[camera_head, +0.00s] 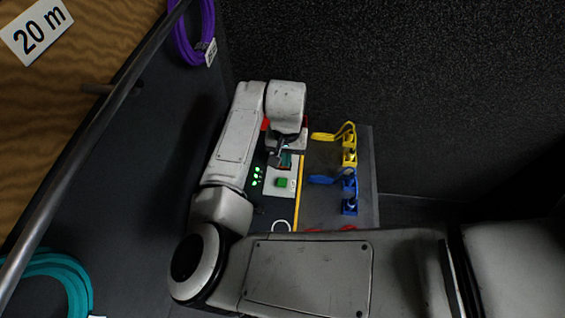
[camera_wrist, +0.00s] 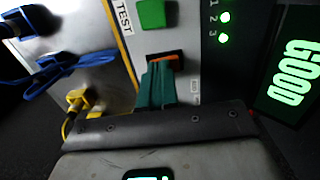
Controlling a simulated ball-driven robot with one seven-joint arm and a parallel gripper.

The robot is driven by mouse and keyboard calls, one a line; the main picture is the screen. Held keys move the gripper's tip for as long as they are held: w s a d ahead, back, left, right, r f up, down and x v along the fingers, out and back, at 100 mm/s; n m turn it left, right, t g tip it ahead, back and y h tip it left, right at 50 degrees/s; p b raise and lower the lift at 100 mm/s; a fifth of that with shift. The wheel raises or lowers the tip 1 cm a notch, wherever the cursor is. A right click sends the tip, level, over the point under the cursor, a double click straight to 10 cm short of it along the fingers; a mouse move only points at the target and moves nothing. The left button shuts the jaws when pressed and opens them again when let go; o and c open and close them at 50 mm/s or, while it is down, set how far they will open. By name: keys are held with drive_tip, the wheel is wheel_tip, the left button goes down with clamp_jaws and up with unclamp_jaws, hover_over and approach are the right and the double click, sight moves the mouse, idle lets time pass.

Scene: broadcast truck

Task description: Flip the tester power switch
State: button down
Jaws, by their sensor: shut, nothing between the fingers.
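The tester's panel (camera_wrist: 185,35) fills the middle of the wrist view. Its power switch (camera_wrist: 166,56) shows as an orange strip in a dark recess, below the green TEST button (camera_wrist: 151,13). My gripper (camera_wrist: 158,72) is shut and empty. Its teal fingertips lie right at the switch and cover most of it; I cannot tell whether they press it. In the head view my gripper (camera_head: 283,160) points down at the panel, just above the green button (camera_head: 282,182), and the switch is mostly hidden. Green lamps (camera_wrist: 224,17) are lit, and a display (camera_wrist: 297,72) reads GOOD.
Yellow (camera_head: 349,157) and blue (camera_head: 349,182) cable plugs stand on the grey board right of the yellow line. A metal rail (camera_head: 88,142), a purple cable coil (camera_head: 190,35) and a teal coil (camera_head: 55,275) are at left. My forearm covers the board's near edge.

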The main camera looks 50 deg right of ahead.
drive_tip(key=shift+f, duration=0.2)
drive_tip(key=shift+r, duration=0.1)
wheel_tip(320, 180, up, 5)
drive_tip(key=p, duration=0.4)
drive_tip(key=shift+r+p, duration=0.5)
drive_tip(key=shift+r, duration=0.45)
